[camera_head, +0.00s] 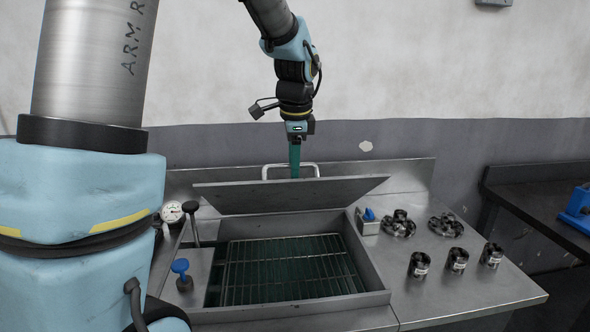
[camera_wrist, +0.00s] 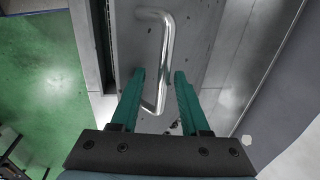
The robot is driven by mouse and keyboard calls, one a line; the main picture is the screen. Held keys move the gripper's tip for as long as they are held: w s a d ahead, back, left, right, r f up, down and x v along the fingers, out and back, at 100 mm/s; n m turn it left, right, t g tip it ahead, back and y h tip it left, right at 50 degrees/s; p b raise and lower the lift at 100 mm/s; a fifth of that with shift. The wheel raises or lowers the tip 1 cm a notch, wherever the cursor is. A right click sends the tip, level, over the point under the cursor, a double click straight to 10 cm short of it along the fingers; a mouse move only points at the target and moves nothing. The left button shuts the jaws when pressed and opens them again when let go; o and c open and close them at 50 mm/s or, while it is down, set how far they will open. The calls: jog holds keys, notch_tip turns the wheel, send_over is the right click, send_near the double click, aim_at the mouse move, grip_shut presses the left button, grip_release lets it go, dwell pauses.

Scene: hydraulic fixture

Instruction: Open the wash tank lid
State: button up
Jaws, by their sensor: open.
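The wash tank lid (camera_head: 285,194) stands raised and tilted at the back of the tank, its underside facing the head camera. The tank (camera_head: 374,276) is uncovered and shows a wire rack inside. The lid's silver bar handle (camera_head: 268,170) sticks up past its upper edge; it also shows in the wrist view (camera_wrist: 163,55). My gripper (camera_head: 294,176) is at the handle, pointing down, with its fingertips partly hidden by the lid. In the wrist view my gripper's green fingers (camera_wrist: 160,76) are apart on either side of the handle's near end.
A blue knob (camera_head: 180,267), a black-topped lever (camera_head: 191,213) and a gauge (camera_head: 172,211) are at the tank's left. Several black cylindrical parts (camera_head: 457,261) stand on the right worktop. The wall is close behind the lid.

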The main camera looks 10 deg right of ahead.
dwell(0.4)
jog(key=shift+w+d+r+p, duration=0.1)
jog(key=shift+w+r+p, duration=0.15)
jog(key=shift+r+p, duration=0.2)
jog(key=shift+w+r+p, duration=0.25)
jog(key=shift+r+p, duration=0.05)
jog(key=shift+r, duration=0.25)
jog(key=w+r, duration=0.5)
jog(key=r, duration=0.3)
jog(key=shift+d+r, duration=0.3)
dwell(0.3)
